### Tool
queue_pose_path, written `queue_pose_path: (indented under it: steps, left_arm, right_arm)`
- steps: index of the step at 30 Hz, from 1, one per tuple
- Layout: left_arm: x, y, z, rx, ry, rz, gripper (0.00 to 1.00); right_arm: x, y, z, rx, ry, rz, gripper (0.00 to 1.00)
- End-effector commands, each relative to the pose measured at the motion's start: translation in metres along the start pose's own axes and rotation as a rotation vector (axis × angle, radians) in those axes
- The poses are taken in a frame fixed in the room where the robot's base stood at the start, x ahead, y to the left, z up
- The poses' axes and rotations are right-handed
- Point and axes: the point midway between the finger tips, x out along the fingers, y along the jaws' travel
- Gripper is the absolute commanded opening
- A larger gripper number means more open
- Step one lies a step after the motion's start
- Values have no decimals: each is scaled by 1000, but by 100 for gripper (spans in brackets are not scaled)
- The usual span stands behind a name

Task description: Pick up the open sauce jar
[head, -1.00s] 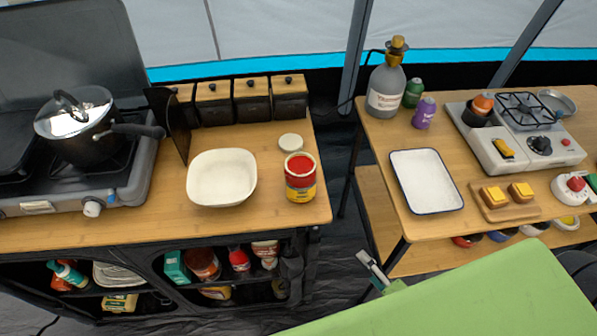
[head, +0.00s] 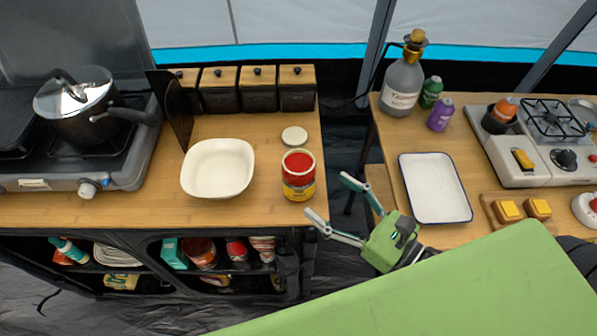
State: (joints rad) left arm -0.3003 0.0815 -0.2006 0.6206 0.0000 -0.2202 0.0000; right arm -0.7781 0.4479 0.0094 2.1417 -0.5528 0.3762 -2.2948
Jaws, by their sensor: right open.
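The open sauce jar (head: 299,176) stands upright near the right edge of the left wooden counter (head: 160,209). It has a yellow label, and red sauce shows at its open top. A pale round lid (head: 294,136) lies flat just behind it. My right gripper (head: 331,204) is green with grey fingers. It is open and empty, in front of and to the right of the jar, beside the counter's right edge and apart from the jar. My left gripper is not in view.
A white bowl (head: 218,168) sits left of the jar. Several black canisters (head: 258,92) line the counter's back. A stove with a pot (head: 85,110) is at far left. A gap separates this counter from the right table, which holds a white tray (head: 435,188) and a bottle (head: 404,80).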

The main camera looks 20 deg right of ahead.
Motion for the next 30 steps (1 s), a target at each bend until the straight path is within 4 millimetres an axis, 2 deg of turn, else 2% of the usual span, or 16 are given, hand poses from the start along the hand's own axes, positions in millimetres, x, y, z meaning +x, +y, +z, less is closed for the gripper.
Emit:
queue_pose_path:
  steps: [6,14,24,30]
  left_arm:
    - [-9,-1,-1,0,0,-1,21]
    - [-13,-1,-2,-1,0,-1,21]
    - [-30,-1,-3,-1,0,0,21]
    - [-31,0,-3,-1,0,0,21]
  right_arm:
    - [30,0,2,0,-1,0,70]
    - [42,0,1,1,1,-1,70]
    - [82,4,0,1,1,-1,70]
    - [90,5,-2,2,3,0,70]
